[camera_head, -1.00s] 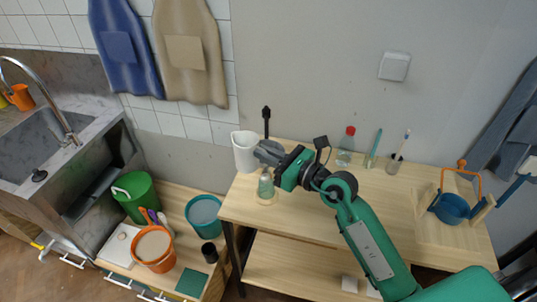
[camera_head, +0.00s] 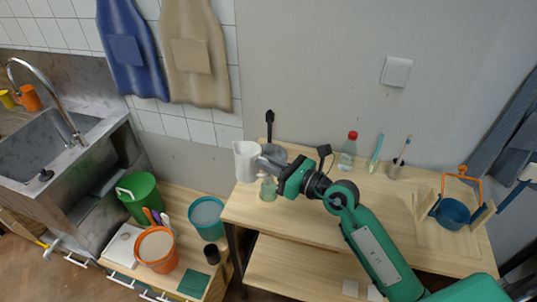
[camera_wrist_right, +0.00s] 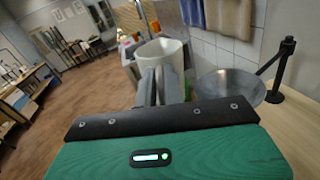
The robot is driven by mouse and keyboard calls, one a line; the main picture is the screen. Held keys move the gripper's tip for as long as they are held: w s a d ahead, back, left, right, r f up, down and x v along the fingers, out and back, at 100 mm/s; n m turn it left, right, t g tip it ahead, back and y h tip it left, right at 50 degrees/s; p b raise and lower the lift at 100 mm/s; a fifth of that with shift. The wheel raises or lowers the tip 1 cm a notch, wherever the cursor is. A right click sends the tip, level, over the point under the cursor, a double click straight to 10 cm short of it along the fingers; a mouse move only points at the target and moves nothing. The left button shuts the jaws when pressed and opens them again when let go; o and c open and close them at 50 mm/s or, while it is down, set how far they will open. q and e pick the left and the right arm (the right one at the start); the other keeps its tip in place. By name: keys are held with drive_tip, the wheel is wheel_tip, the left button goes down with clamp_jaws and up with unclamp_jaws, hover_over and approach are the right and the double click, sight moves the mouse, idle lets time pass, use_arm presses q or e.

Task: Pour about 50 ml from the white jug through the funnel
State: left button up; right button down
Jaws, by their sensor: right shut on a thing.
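The white jug (camera_head: 246,164) is held by my right gripper (camera_head: 264,164) at the back left of the wooden table. It looks about upright, beside the funnel and to its left. In the right wrist view the jug (camera_wrist_right: 163,51) stands between and beyond the fingers (camera_wrist_right: 160,86), its open rim showing; its contents cannot be made out. The grey funnel (camera_head: 274,150) sits on a black stand (camera_head: 269,124), partly behind my gripper; it also shows in the wrist view (camera_wrist_right: 229,86). A pale green bottle (camera_head: 268,188) stands below on a round wooden base. My left gripper is not in view.
A red-capped bottle (camera_head: 348,151), a pale green upright item (camera_head: 376,152) and a brush cup (camera_head: 396,168) stand at the table's back. Buckets stand on the lower bench at left. The table's middle is clear.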

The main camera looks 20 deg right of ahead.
drive_tip(key=w+d+m+p, duration=0.3)
drive_tip(key=w+d+m, duration=0.1)
drive_tip(key=m, duration=0.7)
drive_tip(key=shift+d+f, duration=0.35)
drive_tip(key=shift+d, duration=0.1)
drive_tip(key=shift+w+d+f+m, duration=0.2)
drive_tip(key=shift+f+m, duration=0.45)
drive_tip(key=shift+m, duration=0.35)
drive_tip(key=shift+s+p, duration=0.1)
drive_tip(key=shift+p, duration=0.2)
drive_tip(key=shift+d+r, duration=0.1)
drive_tip(key=shift+d, duration=0.05)
idle(0.6)
drive_tip(key=shift+w+m+p, duration=0.25)
drive_tip(key=shift+m+p, duration=0.25)
drive_tip(key=shift+p, duration=0.25)
drive_tip(key=shift+s+a+r+p, duration=0.1)
drive_tip(key=shift+a+p, duration=0.1)
drive_tip(key=shift+p, duration=0.15)
idle(0.4)
drive_tip(key=shift+m+p, duration=0.3)
drive_tip(key=shift+p, duration=0.05)
